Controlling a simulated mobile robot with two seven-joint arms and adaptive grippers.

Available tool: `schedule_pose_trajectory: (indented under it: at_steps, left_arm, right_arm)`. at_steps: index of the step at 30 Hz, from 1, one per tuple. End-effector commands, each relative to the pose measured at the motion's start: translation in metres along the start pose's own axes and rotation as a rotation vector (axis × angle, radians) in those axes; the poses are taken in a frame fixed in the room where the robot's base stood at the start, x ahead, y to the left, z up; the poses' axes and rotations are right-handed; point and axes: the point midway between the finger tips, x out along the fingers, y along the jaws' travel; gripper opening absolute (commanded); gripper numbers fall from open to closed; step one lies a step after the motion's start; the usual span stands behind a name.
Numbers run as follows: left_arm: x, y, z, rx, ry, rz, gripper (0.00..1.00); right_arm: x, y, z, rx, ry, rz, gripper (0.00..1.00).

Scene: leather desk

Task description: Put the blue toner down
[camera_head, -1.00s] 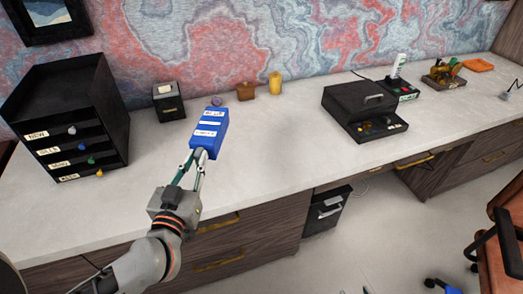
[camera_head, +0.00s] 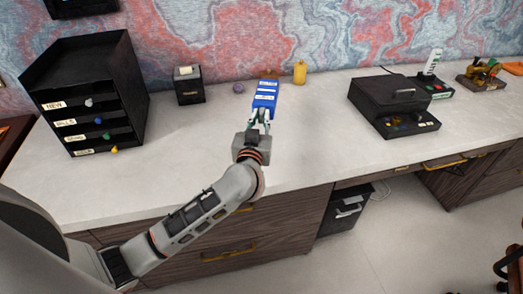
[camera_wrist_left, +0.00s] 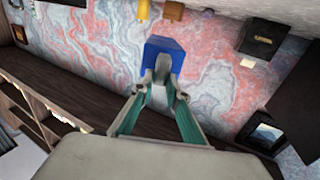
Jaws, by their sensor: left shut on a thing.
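The blue toner (camera_head: 265,97) is a blue box with white labels, held over the pale desk top (camera_head: 210,160) in the head view. My left gripper (camera_head: 262,119) is shut on its near end. In the left wrist view the toner (camera_wrist_left: 165,48) sits between the fingertips of my left gripper (camera_wrist_left: 163,75). I cannot tell whether the toner touches the desk. My right gripper is not in view.
A black drawer unit (camera_head: 85,95) and a small black box (camera_head: 189,86) stand to the left. A yellow jar (camera_head: 299,72) and a purple round item (camera_head: 238,87) are near the toner. A black case (camera_head: 393,105) stands right. Desk between is clear.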

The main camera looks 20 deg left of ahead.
Motion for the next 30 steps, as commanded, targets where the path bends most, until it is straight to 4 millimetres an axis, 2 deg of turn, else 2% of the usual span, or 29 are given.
schedule_pose_trajectory:
  at_steps: [1, 3, 6, 9, 14, 21, 24, 30]
  left_arm:
    - [0.000, 0.000, 0.019, 0.003, -0.003, 0.000, 0.00]
    - [0.000, 0.000, 0.035, 0.002, -0.003, -0.001, 0.00]
    - [0.000, 0.000, 0.054, 0.002, -0.002, 0.000, 0.00]
    - [0.000, 0.000, 0.065, 0.001, 0.000, 0.001, 0.00]
    - [0.000, 0.000, 0.072, 0.002, 0.003, 0.001, 0.00]
    - [0.000, 0.000, 0.115, 0.002, -0.002, 0.001, 0.00]
    - [0.000, 0.000, 0.125, 0.002, -0.001, 0.001, 0.00]
    - [0.000, 0.000, 0.124, 0.000, 0.005, 0.001, 0.00]
  right_arm:
    - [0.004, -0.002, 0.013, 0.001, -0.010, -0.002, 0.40]
    - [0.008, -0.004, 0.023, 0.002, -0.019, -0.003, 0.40]
    - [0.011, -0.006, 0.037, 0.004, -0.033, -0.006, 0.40]
    - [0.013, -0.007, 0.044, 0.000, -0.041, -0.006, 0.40]
    - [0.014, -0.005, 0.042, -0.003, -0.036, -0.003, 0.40]
    - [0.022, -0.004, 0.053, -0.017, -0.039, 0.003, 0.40]
    - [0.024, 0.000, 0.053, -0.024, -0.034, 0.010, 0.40]
    - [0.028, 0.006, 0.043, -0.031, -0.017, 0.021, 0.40]
